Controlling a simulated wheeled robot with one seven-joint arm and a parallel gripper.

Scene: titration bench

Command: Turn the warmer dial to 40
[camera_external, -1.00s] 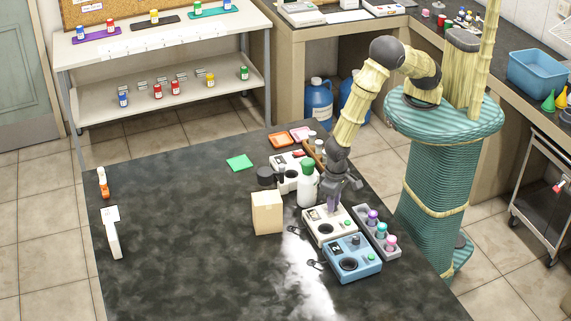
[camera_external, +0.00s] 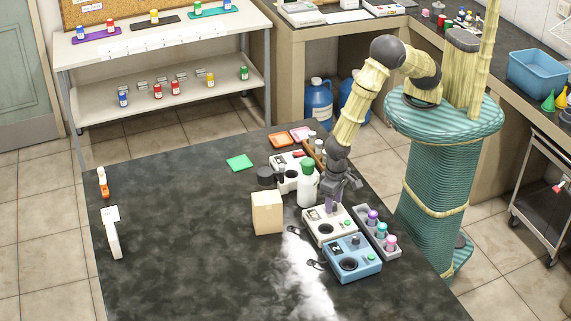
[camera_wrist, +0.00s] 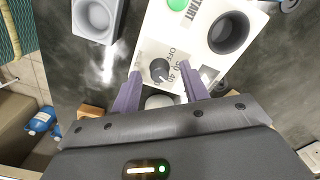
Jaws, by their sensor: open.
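The white warmer (camera_external: 318,238) stands on the dark table, beside a similar blue unit. In the wrist view its white top panel (camera_wrist: 188,42) has a dark round dial (camera_wrist: 160,70) with "OFF" and numbers, 40 and 50 among them, printed around it. A dark round well and a green START button are on the same panel. My gripper (camera_wrist: 160,92) is open, pointing down. Its two purple fingers lie on either side of the dial in the wrist view, with gaps between. Contact is not visible, and I cannot tell which mark the dial points at. In the outside view my gripper (camera_external: 332,208) hides the dial.
The blue unit (camera_external: 365,268) stands in front of the warmer. A grey rack (camera_external: 380,238) with capped vials is close on the right. A green-capped white bottle (camera_external: 307,188) and a cardboard box (camera_external: 267,213) stand to the left. The table's left half is mostly clear.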

